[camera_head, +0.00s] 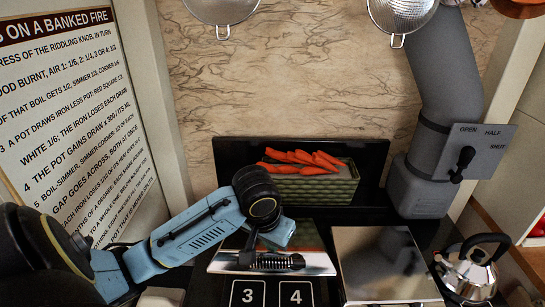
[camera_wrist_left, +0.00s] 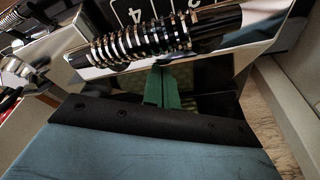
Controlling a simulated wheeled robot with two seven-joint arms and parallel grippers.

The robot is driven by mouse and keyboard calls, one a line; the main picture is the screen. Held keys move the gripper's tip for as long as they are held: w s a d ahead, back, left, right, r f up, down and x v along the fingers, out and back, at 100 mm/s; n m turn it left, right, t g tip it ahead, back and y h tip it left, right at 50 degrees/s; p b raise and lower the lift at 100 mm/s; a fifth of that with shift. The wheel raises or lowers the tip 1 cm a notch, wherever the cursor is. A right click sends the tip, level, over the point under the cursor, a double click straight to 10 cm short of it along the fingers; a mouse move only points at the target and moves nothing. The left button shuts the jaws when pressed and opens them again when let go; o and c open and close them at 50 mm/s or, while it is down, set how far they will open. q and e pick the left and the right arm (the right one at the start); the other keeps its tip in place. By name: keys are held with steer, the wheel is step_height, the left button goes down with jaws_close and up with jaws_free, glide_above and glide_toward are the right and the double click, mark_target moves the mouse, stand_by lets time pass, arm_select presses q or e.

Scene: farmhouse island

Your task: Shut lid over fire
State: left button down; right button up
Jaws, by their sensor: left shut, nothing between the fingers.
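A shiny chrome lid (camera_head: 225,261) is at the left of the stove top, with a coiled handle (camera_head: 275,262) along its front edge. I cannot tell whether this lid lies fully flat. The coiled handle crosses the top of the left wrist view (camera_wrist_left: 165,38). My left gripper (camera_head: 249,254) is shut and empty, right at the handle and over the lid. Its green fingers (camera_wrist_left: 164,85) show below the coil in the wrist view; contact is unclear. A second chrome lid (camera_head: 385,262) lies at the right. No fire shows. My right gripper is not in view.
A green box of carrots (camera_head: 312,186) stands behind the lids. Tiles marked 3 and 4 (camera_head: 297,293) are in front. A kettle (camera_head: 470,268) stands at the right, below a grey flue (camera_head: 445,85) with a lever. A sign (camera_head: 75,120) is at the left.

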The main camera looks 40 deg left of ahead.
mark_target(271, 270)
arm_select(q)
steer(key=shift+s+d+f, duration=0.2)
steer(key=shift+f, duration=0.05)
steer(key=shift+s+d+f, duration=0.3)
steer(key=shift+s+f, duration=0.1)
steer(key=shift+f, duration=0.35)
steer(key=shift+s+d+f, duration=0.35)
steer(key=shift+f, duration=0.4)
steer(key=shift+s+d+f, duration=0.3)
steer(key=shift+s+f, duration=0.1)
steer(key=shift+f, duration=0.35)
steer(key=f, duration=0.1)
steer(key=s+d+f+b, duration=0.1)
steer(key=f, duration=0.3)
steer(key=shift+s+d+b, duration=0.15)
steer(key=shift+s+b, duration=0.15)
steer(key=shift+s+d+f, duration=0.15)
steer(key=shift+f, duration=0.6)
steer(key=shift+s+d+f, duration=0.15)
steer(key=shift+f, duration=0.65)
